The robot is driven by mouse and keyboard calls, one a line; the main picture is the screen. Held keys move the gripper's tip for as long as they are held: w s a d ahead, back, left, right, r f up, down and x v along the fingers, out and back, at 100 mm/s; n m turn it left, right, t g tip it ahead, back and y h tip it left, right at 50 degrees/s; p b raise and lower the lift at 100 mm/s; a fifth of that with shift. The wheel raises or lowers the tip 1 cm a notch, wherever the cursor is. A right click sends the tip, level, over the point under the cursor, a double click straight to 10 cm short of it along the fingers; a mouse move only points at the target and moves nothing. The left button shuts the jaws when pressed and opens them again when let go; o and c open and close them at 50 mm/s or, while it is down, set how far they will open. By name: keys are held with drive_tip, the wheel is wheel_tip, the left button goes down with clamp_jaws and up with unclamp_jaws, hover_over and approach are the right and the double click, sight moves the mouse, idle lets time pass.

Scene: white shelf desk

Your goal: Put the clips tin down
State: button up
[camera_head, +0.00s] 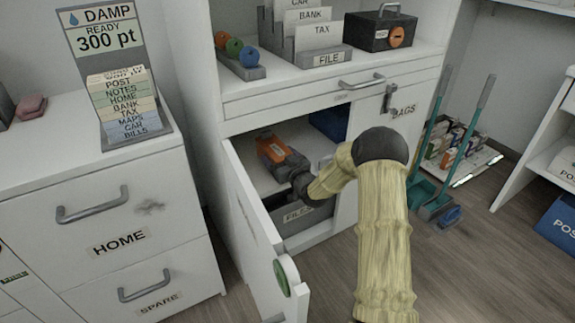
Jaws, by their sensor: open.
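My gripper (268,143) is inside the open cabinet below the counter, at the end of my bent arm. An orange patch with dark grey edges shows at its far end; I cannot tell whether this is part of my gripper or a thing beside it. The fingertips are not clear. I cannot pick out a clips tin for certain; no readable clips label shows. The cabinet's inner shelf (312,140) is white, and my arm hides part of it. A grey bin labelled FILES (297,214) stands below it, partly behind my arm.
The cabinet door (255,235) stands open toward me, left of my arm. A dark blue thing (329,121) is at the cabinet's back right. The counter above holds a file rack (322,56), coloured balls (234,47) and a black box (380,30).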

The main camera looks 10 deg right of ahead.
drive_tip(key=p+v, duration=0.4)
drive_tip(key=v, duration=0.8)
drive_tip(key=shift+w+d, duration=0.1)
drive_tip(key=shift+w, duration=0.05)
drive_tip(key=shift+a+r, duration=0.1)
drive_tip(key=shift+a, duration=0.15)
drive_tip(key=s+a+r+m+g+h, duration=0.1)
drive_tip(key=s+g, duration=0.6)
drive_tip(key=s, duration=0.7)
drive_tip(key=s+a+r+m+g+h, duration=0.2)
drive_tip(key=s+r+g+h, duration=0.2)
drive_tip(key=s, duration=1.1)
drive_tip(key=r+g, duration=0.1)
drive_tip(key=g, duration=0.2)
drive_tip(key=shift+s+a+m+g+h, duration=0.2)
drive_tip(key=shift+m+g+h, duration=0.1)
